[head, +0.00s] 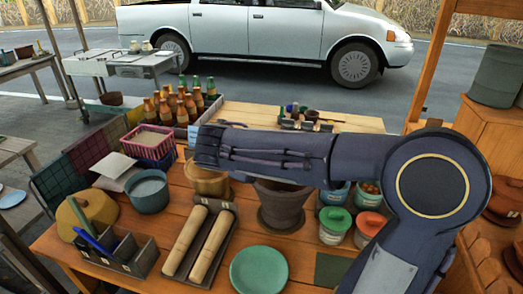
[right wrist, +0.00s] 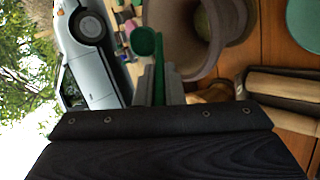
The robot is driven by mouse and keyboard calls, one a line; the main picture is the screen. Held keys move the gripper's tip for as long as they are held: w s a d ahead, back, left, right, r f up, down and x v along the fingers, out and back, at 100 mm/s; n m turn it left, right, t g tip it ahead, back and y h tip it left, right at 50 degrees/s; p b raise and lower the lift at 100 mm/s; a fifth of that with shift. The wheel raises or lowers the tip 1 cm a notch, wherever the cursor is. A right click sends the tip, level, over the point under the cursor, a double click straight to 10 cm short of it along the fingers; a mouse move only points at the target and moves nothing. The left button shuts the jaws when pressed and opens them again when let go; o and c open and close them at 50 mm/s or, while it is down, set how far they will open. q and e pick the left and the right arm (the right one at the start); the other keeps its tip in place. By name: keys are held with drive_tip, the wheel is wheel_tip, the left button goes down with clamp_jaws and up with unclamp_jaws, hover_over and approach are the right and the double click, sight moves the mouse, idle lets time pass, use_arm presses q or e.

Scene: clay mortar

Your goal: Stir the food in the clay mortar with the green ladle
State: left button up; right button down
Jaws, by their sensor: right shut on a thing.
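The brown clay mortar (head: 281,211) stands on the wooden table, its upper part hidden by my right arm in the head view. In the right wrist view the mortar (right wrist: 186,57) is at the upper middle, with something greenish inside (right wrist: 206,22). The green ladle (right wrist: 146,41) shows there with its round bowl up, beside the mortar and apart from its opening. My right gripper (right wrist: 161,86) is shut on the ladle's handle. In the head view my right arm reaches left across the table, above the mortar; the ladle cannot be made out there. My left gripper is not in view.
A tan wooden container (head: 208,184) stands left of the mortar. Lidded jars (head: 335,226) stand to its right. A tray with two rolling pins (head: 186,243) and a green plate (head: 259,271) lie in front. Several bottles (head: 176,104) stand behind.

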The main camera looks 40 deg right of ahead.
drive_tip(key=d+r+y+p, duration=0.1)
drive_tip(key=p, duration=0.3)
drive_tip(key=w+d+r+g+y+p, duration=0.1)
drive_tip(key=r+p, duration=0.1)
drive_tip(key=p, duration=0.1)
drive_tip(key=d+r+y+p, duration=0.1)
drive_tip(key=r+y+p, duration=0.1)
drive_tip(key=p, duration=0.2)
drive_tip(key=shift+w+d+r+g+p, duration=0.15)
drive_tip(key=shift+d+r+g+p, duration=0.05)
drive_tip(key=shift+d+g+p, duration=0.1)
drive_tip(key=shift+w+d+r+g+y+p, duration=0.3)
drive_tip(key=shift+d+r+y, duration=0.1)
drive_tip(key=shift+d+y, duration=0.3)
drive_tip(key=shift+w+d+r+g+y+p, duration=0.15)
drive_tip(key=shift+w+d+r+y, duration=0.2)
drive_tip(key=shift+d+y, duration=0.35)
drive_tip(key=shift+w+d+r+g+y+p, duration=0.25)
drive_tip(key=shift+d+r+y, duration=0.2)
drive_tip(key=shift+d+y, duration=0.25)
drive_tip(key=shift+s, duration=0.1)
